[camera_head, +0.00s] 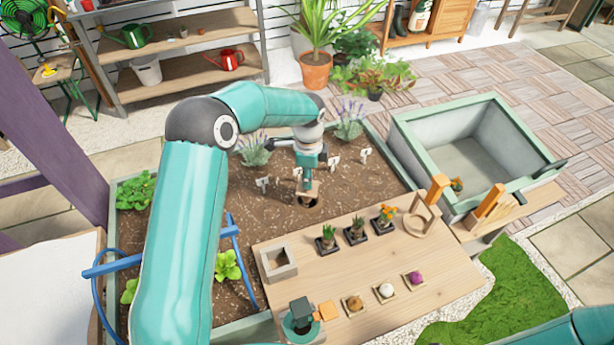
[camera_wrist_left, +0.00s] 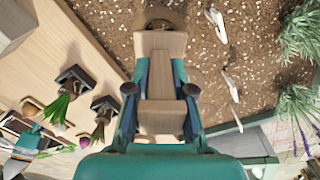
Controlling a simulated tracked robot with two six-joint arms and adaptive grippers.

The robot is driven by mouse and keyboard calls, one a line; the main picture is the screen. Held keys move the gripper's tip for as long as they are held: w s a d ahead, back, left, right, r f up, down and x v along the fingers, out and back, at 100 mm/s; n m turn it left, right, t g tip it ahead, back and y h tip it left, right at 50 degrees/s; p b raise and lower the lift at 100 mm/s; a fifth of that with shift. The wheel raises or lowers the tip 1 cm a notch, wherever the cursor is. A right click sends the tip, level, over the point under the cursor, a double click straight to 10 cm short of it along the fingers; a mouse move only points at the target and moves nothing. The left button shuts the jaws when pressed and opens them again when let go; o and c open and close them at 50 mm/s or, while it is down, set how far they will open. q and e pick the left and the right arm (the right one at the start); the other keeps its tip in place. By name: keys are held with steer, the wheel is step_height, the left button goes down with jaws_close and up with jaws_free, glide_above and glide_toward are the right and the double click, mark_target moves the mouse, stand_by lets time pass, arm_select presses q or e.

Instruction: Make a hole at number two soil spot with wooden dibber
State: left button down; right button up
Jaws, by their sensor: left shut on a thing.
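My left gripper (camera_head: 309,178) is above the soil bed (camera_head: 365,185) and shut on the wooden dibber (camera_head: 309,188). In the left wrist view, the dibber's pale wood (camera_wrist_left: 160,44) shows between and beyond the fingers (camera_wrist_left: 160,90). The dibber points down at a dark patch or hole (camera_head: 306,202) in the soil; its tip is hidden or too small to see clearly. Small white markers stand in a row behind; the second from the left (camera_head: 297,173) is closest to the dibber. My right gripper is out of view.
Lavender (camera_head: 255,150) grows behind the markers. A green-rimmed basin (camera_head: 405,150) stands at right.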

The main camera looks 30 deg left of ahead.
arm_select(q)
steer(key=shift+r, duration=0.25)
steer(key=shift+r+p, duration=0.55)
steer(key=shift+p, duration=0.05)
steer(key=shift+r+p, duration=1.15)
steer(key=shift+r, duration=0.7)
step_height(320, 180, up, 3)
steer(key=p, duration=0.4)
steer(key=shift+s, duration=0.15)
step_height(320, 180, down, 7)
steer(key=b, duration=0.4)
steer(key=shift+r, duration=0.2)
steer(key=shift+f+b, duration=0.7)
steer(key=shift+f, duration=0.05)
